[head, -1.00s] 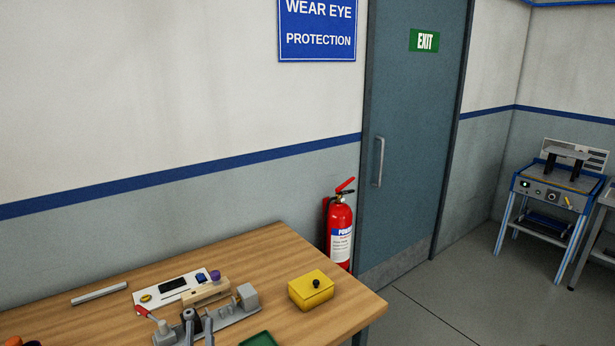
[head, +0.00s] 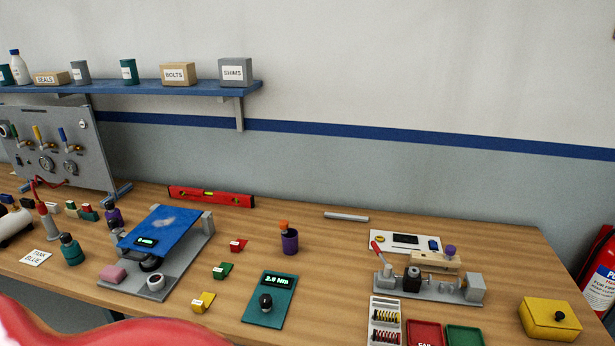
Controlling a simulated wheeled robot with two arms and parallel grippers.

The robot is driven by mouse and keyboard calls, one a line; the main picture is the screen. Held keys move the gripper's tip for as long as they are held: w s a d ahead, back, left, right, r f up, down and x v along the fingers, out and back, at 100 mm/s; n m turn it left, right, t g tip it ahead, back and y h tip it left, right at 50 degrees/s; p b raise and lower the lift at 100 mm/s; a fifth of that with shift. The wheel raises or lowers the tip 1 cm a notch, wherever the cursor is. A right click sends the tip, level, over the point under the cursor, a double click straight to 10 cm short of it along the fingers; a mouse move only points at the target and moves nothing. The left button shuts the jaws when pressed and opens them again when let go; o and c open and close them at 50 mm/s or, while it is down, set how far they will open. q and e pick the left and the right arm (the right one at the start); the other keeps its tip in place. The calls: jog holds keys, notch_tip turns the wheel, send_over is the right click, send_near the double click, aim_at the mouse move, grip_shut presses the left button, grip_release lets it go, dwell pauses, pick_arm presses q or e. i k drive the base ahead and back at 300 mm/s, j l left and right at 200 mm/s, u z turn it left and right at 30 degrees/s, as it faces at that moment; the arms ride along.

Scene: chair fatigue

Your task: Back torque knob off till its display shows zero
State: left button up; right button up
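A teal torque panel (head: 259,319) lies flat on the wooden bench, near its front middle. It carries a round black knob (head: 266,302) with a small dark display (head: 279,280) above it. The display shows green digits in Nm that begin with 2; the decimal is too small to read surely. Neither of my grippers is in view, and nothing touches the knob.
A blue-topped fixture (head: 160,232) stands left of the panel. A clamp fixture (head: 430,287) and parts tray (head: 385,322) are right. A red shape crosses the lower left.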

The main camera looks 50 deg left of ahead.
aim_at(265, 301)
jog(key=u, duration=1.7)
